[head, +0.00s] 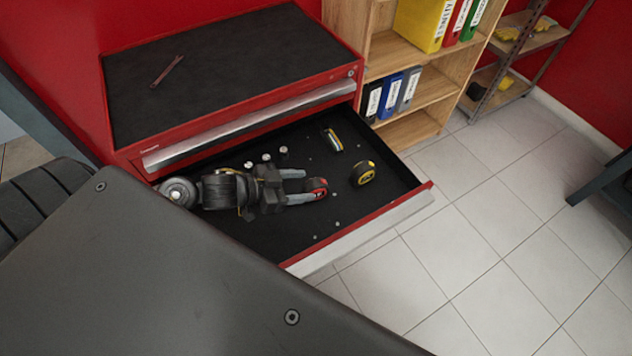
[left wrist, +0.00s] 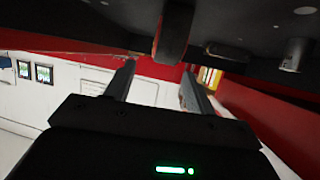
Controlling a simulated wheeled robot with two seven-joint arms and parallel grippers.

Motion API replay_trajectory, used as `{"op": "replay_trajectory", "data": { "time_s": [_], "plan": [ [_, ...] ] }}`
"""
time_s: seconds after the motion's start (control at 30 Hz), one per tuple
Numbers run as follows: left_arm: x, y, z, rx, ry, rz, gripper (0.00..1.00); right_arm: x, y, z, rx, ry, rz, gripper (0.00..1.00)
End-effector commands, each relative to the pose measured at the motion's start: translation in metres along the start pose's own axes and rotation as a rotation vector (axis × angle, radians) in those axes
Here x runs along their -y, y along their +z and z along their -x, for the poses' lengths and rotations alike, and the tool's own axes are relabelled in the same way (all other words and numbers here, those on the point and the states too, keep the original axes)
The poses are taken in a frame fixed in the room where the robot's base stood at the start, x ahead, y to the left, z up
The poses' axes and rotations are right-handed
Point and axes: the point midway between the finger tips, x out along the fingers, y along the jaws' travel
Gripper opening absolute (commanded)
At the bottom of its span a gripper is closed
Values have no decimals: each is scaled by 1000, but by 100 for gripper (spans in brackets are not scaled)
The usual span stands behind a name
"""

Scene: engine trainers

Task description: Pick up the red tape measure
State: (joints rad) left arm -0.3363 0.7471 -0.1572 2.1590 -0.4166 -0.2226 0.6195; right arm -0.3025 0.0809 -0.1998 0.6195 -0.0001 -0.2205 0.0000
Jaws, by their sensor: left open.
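The red tape measure (head: 318,184) sits in the open drawer of the red tool cabinet, a small rounded red-and-dark body. My left gripper (head: 307,184) reaches into the drawer from the left, with its two grey fingers open and pointing right at the tape measure. In the head view the tape measure is at the fingertips, partly hidden by the nearer finger. In the left wrist view the tape measure (left wrist: 174,30) lies ahead, in line with the gap between the open fingers (left wrist: 159,70). I cannot tell whether they touch it. My right gripper is out of view.
A yellow-and-black tape measure (head: 363,173) lies right of the red one, and a striped yellow-and-blue item (head: 333,140) behind. Several small metal pieces (head: 266,157) lie in the drawer (head: 375,219). The cabinet top (head: 225,72) overhangs its back. A shelf (head: 415,95) stands beyond.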

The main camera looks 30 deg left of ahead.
Motion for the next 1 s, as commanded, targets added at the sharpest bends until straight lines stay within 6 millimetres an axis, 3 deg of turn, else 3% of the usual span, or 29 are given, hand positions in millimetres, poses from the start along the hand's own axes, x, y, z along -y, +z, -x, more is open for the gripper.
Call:
{"op": "replay_trajectory", "data": {
  "time_s": [0.1, 0.37, 0.7, 1.0],
  "plan": [
    [0, -1, -14, -2, 0, 1, 55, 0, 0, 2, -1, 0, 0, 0],
    [1, 0, -22, -1, 0, 1, 55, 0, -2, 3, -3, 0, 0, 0],
    [5, 6, -66, -1, 0, 2, 55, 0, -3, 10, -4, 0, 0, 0],
    [5, 8, -70, 0, 0, 0, 53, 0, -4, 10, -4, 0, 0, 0]
  ]
}}
